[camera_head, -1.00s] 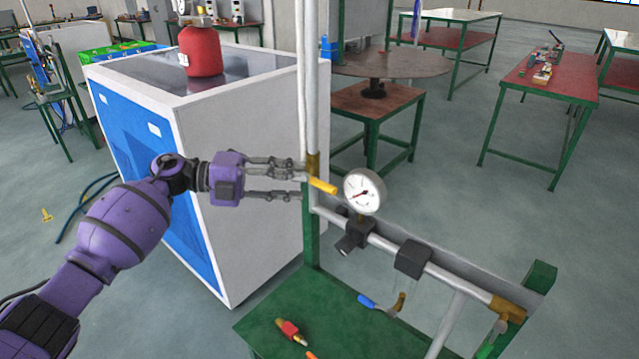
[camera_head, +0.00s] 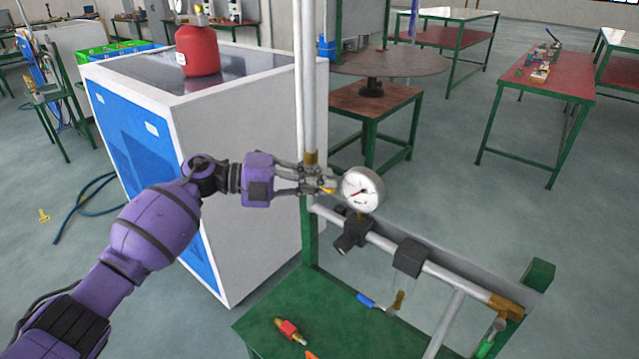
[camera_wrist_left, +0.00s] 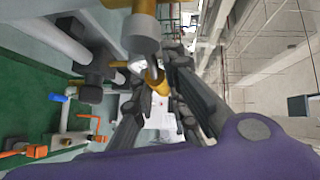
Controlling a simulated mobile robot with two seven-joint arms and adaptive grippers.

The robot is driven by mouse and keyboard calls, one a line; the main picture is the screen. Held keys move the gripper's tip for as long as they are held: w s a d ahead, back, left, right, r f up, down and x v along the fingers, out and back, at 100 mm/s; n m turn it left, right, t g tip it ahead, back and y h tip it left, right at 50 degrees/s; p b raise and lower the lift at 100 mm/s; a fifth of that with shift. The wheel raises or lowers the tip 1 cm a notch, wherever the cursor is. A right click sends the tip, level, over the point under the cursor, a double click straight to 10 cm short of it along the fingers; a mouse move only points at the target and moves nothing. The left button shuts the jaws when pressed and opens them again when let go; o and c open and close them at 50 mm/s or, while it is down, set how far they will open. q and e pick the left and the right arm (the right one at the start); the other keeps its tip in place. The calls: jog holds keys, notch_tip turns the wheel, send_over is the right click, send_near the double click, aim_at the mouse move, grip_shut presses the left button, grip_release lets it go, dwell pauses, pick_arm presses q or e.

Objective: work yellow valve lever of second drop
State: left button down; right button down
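The yellow valve lever (camera_head: 329,190) is on the brass fitting (camera_head: 311,158) at the foot of the upright white pipe, just left of the round white gauge (camera_head: 362,189). My left gripper (camera_head: 318,183) is at the lever, and its fingers cover most of it, leaving little yellow showing. In the left wrist view the lever (camera_wrist_left: 158,84) is between the dark fingers of my left gripper (camera_wrist_left: 157,90), which converge closely on it. The gripper looks shut on the lever; the exact contact points are hidden. My right gripper is not in view.
The horizontal pipe with black fittings (camera_head: 410,257) runs right from the gauge above a green bench (camera_head: 262,318). A red-tipped part (camera_head: 290,330) and a blue-handled lever (camera_head: 368,301) show there. The white and blue cabinet (camera_head: 245,170) stands close behind my left arm.

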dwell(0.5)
pick_arm(q)
notch_tip(320, 180, up, 2)
jog(key=n+h, duration=0.2)
jog(key=shift+w+a+r+n+h, duration=0.15)
jog(key=shift+n+h, duration=0.25)
jog(key=shift+w+a+r+n+t+h+b, duration=0.2)
jog(key=shift+r+n+t+h, duration=0.3)
jog(key=shift+n, duration=0.2)
jog(key=shift+w+a+r+n+t+h+b, duration=0.1)
jog(key=shift+a+r+n+t+h+b, duration=0.1)
jog(key=shift+r+n+t+h, duration=0.4)
jog(key=shift+f, duration=0.1)
jog(key=c, duration=1.8)
grip_release()
jog(key=shift+c, duration=0.2)
jog(key=shift+o, duration=0.6)
jog(key=shift+f, duration=0.1)
jog(key=shift+s, duration=0.1)
